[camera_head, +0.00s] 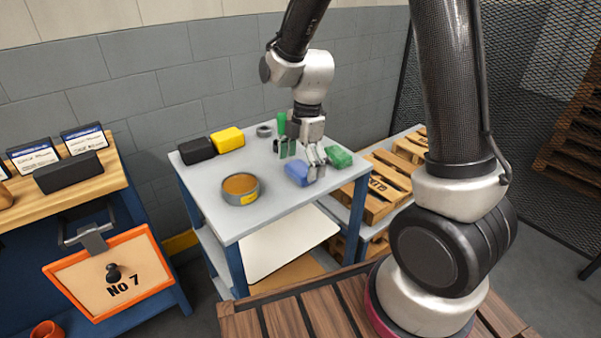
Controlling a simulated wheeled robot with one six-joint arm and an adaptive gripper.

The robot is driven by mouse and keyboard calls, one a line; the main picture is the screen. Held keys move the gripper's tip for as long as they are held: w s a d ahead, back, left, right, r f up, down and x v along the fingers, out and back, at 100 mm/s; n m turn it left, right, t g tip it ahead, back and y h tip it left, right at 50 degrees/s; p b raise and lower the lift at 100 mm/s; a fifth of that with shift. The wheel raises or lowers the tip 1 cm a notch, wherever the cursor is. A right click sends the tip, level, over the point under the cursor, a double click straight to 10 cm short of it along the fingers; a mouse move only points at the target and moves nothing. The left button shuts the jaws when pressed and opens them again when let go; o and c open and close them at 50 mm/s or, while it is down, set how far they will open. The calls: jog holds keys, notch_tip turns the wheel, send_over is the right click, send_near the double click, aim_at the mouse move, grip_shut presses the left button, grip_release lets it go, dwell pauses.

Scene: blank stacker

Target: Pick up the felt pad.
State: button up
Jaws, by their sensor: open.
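I cannot tell for sure which thing is the felt pad. On the grey table top (212,188) lie a blue block (297,173) and a green block (339,156), either of which could be a pad. A round grey tin (240,199) with a brown, flat filling stands at the front left of the table. My gripper (302,157) is open and points down over the right part of the table, in front of the blue block in the picture and left of the green block. It partly hides the blue block. I see nothing held between the fingers.
A black box (197,150), a yellow box (227,139), a grey ring (264,131) and an upright green item (282,122) stand along the back. The table's middle is clear. Left is a wooden-topped bench (110,171); right, wooden pallets (385,180) and a mesh fence (530,90).

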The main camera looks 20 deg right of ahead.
jog(key=shift+f, duration=0.55)
jog(key=shift+c, duration=0.2)
jog(key=c, duration=0.8)
jog(key=shift+c, duration=0.3)
jog(key=shift+r, duration=0.15)
